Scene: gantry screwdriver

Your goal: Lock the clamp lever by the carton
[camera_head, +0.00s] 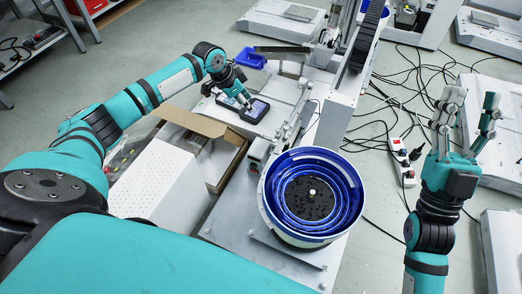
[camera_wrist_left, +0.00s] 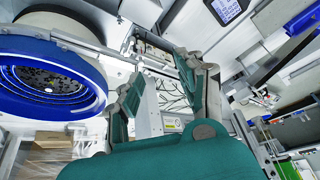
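The open brown carton (camera_head: 228,160) stands left of the blue bowl feeder in the head view. It also shows at the lower left of the left wrist view (camera_wrist_left: 50,145). I cannot make out the clamp lever for certain in either view. My left gripper (camera_head: 246,104) is beyond the carton, over a dark device with pale screens (camera_head: 255,111); whether it touches is unclear. In the left wrist view its fingers (camera_wrist_left: 158,88) stand apart with nothing visible between them. My right gripper (camera_head: 467,128) is open and empty at the right, above the floor.
The blue bowl feeder (camera_head: 338,172) stands at the front of the machine base. A white perforated box (camera_head: 160,183) is beside the carton. The gantry column (camera_head: 340,105) rises right of my left gripper. A power strip (camera_head: 403,163) and loose cables lie on the floor.

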